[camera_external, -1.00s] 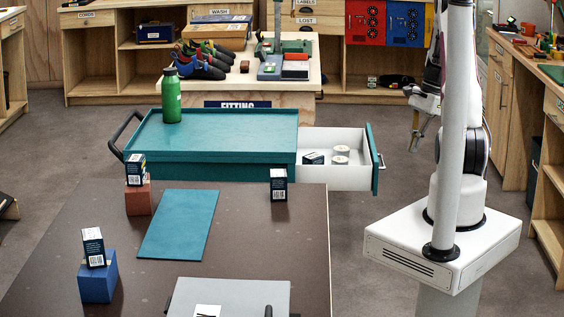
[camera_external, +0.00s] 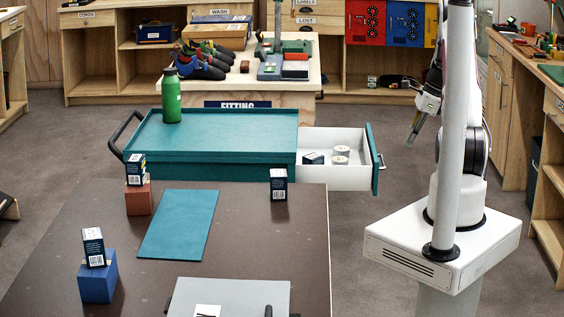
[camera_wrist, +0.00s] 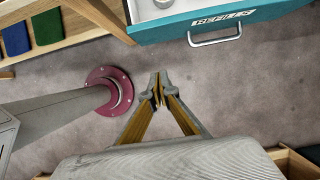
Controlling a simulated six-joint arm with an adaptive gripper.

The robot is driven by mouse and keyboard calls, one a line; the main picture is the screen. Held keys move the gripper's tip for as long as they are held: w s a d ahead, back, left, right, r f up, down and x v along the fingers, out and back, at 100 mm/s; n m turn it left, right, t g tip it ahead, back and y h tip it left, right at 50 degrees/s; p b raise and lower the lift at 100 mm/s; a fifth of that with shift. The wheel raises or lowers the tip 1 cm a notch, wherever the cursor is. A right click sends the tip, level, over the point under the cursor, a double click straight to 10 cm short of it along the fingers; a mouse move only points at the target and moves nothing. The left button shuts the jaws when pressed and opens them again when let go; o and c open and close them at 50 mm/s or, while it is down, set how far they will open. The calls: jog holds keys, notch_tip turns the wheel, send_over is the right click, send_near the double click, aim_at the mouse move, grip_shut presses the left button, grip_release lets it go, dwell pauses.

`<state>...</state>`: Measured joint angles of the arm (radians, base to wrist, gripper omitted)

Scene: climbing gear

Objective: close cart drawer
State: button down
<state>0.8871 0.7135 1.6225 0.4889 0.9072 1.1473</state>
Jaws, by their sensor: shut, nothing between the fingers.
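The teal cart (camera_external: 215,130) has its drawer (camera_external: 336,158) pulled out to the right. Inside the drawer are a small dark box (camera_external: 313,158) and two white rolls (camera_external: 341,155). In the wrist view the teal drawer front (camera_wrist: 235,17) shows at the top, with a "REFILLS" label and a silver handle (camera_wrist: 214,38). My gripper (camera_external: 411,143) is right of the drawer front, apart from it. In the wrist view my gripper (camera_wrist: 158,88) is shut and empty, below the handle, with floor beneath it.
A green bottle (camera_external: 171,94) stands on the cart top. The dark table (camera_external: 250,235) in front holds several small boxes, a red block (camera_external: 139,199), a blue block (camera_external: 98,280) and a teal mat (camera_external: 180,224). Open floor lies between the drawer front and my base.

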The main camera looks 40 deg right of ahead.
aim_at(305, 166)
jog(key=shift+f, duration=0.1)
jog(key=w+a+f, duration=0.5)
jog(key=f, duration=0.4)
jog(key=shift+w+a, duration=0.25)
dwell(0.6)
dwell(0.3)
jog(key=w+a, duration=1.6)
jog(key=shift+w+a, duration=0.3)
jog(key=shift+a, duration=0.05)
jog(key=shift+w+a, duration=0.5)
jog(key=shift+a, duration=0.1)
